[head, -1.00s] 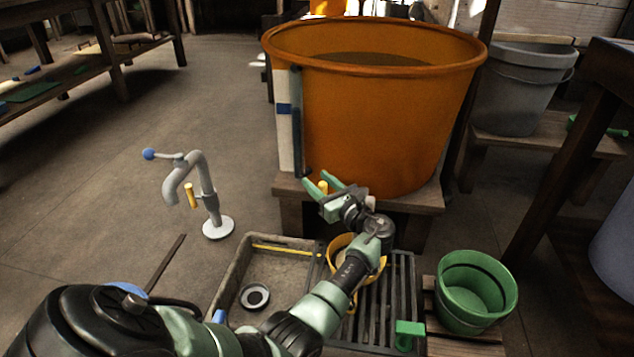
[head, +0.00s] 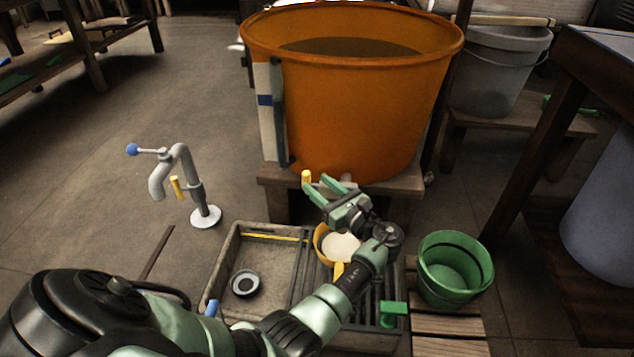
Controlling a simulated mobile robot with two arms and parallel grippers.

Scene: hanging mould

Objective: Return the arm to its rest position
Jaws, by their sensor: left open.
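My left gripper (head: 325,189) is open and empty, with its green fingers in front of the lower part of the orange tub (head: 350,120). A small yellow handle (head: 306,178) shows just beside the fingertips; I cannot tell whether it touches them. My left arm (head: 318,312) reaches from the lower left across the sink to the gripper. A yellow scoop or pan with pale contents (head: 340,246) sits on the dark slatted rack below the gripper, partly hidden by my wrist. My right gripper is not in view.
A grey sink basin (head: 229,262) lies under the arm. A grey tap with a blue knob (head: 186,175) stands to the left. A green bucket (head: 456,262) stands on wooden slats at right. A dark table leg (head: 530,135) rises further right. Open floor lies at left.

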